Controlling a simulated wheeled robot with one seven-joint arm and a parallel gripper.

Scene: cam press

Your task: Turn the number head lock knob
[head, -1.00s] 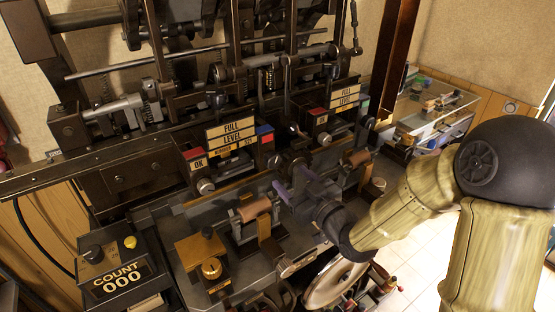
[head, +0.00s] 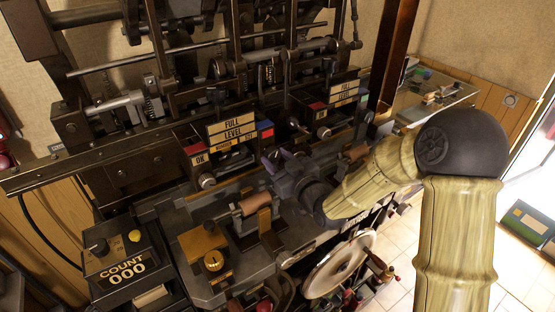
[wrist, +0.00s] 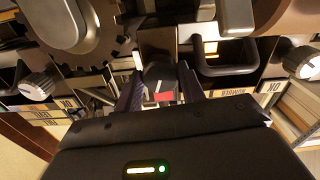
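A dark knob (wrist: 161,82) with a red and white mark shows straight ahead of my gripper in the wrist view. It looks like the number head lock knob, though no label on it can be read. My gripper (wrist: 162,92) is open, with one purple finger on each side of the knob in that view. Whether the fingers touch it I cannot tell. There the knob is hidden behind my gripper.
Silver-faced knobs stand to both sides in the wrist view, at left (wrist: 37,86) and right (wrist: 303,62). A toothed wheel (wrist: 83,35) is at upper left. In the head view, a copper-coloured roller (head: 254,204) and a handwheel (head: 338,268) lie below my gripper.

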